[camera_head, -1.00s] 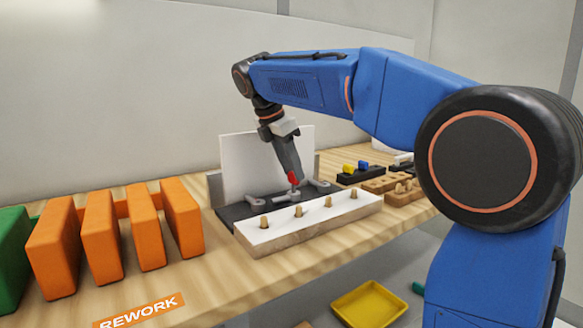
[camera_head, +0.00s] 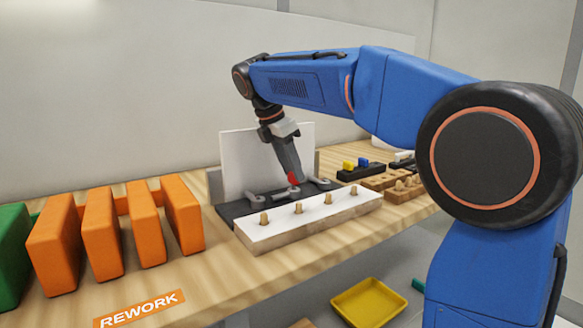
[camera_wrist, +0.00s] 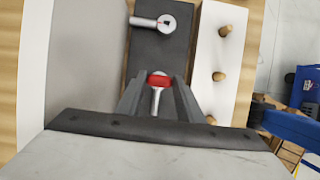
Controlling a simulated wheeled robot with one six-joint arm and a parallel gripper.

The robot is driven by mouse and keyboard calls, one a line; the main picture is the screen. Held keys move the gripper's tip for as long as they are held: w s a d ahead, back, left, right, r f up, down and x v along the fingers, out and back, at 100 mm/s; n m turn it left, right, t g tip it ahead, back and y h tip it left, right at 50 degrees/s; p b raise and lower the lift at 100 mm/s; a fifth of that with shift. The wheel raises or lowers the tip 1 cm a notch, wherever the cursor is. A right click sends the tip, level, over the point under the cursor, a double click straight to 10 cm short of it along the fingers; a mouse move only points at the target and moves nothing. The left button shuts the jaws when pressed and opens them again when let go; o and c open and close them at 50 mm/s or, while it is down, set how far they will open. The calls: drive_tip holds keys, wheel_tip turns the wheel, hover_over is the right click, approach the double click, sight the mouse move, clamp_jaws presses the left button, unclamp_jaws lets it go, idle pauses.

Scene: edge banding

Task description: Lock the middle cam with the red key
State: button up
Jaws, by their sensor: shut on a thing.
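My gripper (camera_head: 292,176) points down over the dark fixture and is shut on the red key (camera_head: 292,179). In the wrist view the red key (camera_wrist: 159,82) sits between the fingertips, directly over the middle cam (camera_wrist: 156,102). The key appears engaged with the cam's head, though the contact is hidden. The middle cam (camera_head: 281,192) has its grey lever pointing left in the head view. The left cam (camera_head: 254,196) and right cam (camera_head: 321,183) stand on either side. The right cam (camera_wrist: 165,22) shows a slotted round head in the wrist view.
A white-topped strip with several wooden pegs (camera_head: 280,225) lies in front of the dark fixture (camera_head: 235,210). A white upright panel (camera_head: 240,160) stands behind. Orange blocks (camera_head: 103,245) stand left; small trays (camera_head: 383,181) lie right. A yellow bin (camera_head: 369,302) is below.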

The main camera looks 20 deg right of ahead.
drive_tip(key=shift+f, duration=0.2)
idle(0.3)
drive_tip(key=m+g, duration=0.1)
drive_tip(key=m, duration=0.1)
drive_tip(key=shift+w+m, duration=0.1)
drive_tip(key=shift+m, duration=0.7)
drive_tip(key=shift+a+m+g, duration=0.1)
drive_tip(key=shift+m+g, duration=0.3)
drive_tip(key=shift+m, duration=0.2)
drive_tip(key=shift+c, duration=1.4)
